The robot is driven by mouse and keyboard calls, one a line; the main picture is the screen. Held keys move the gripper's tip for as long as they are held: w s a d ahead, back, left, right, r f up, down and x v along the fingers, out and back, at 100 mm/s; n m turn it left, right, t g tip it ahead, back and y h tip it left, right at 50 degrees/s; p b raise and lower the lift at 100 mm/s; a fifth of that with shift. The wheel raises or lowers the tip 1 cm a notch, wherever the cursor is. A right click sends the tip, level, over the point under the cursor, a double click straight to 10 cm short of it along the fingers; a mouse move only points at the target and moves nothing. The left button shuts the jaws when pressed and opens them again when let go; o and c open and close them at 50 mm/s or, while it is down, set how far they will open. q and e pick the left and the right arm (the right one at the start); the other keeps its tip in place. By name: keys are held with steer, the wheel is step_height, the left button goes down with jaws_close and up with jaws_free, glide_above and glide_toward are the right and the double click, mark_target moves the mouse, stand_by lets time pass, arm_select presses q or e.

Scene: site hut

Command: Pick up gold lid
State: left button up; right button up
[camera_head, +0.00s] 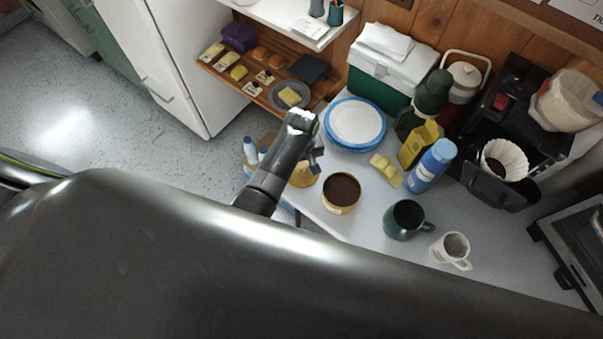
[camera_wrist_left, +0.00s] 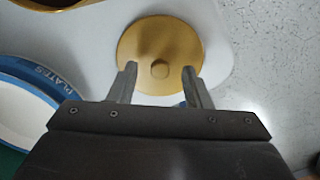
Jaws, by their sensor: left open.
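The gold lid (camera_wrist_left: 160,45) is a round disc with a small knob, lying flat on the white table in the left wrist view. In the head view the gold lid (camera_head: 303,175) is partly hidden behind my left arm. My left gripper (camera_wrist_left: 158,84) is open, with its two fingers over the near part of the lid, one either side of the knob. I cannot tell how far above the lid they are. In the head view my left gripper (camera_head: 314,158) is beside the lid. My right gripper is not in view.
An open tin of dark brown grounds (camera_head: 341,192) stands right of the lid. Blue-rimmed plates (camera_head: 355,122) sit behind it. A dark green mug (camera_head: 406,219) and a white mug (camera_head: 453,250) stand further right. The table edge and floor are close to the lid.

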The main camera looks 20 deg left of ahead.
arm_select(q)
steer(key=shift+f, duration=0.45)
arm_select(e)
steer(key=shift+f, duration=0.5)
arm_select(q)
jaws_close()
steer(key=shift+r, duration=0.2)
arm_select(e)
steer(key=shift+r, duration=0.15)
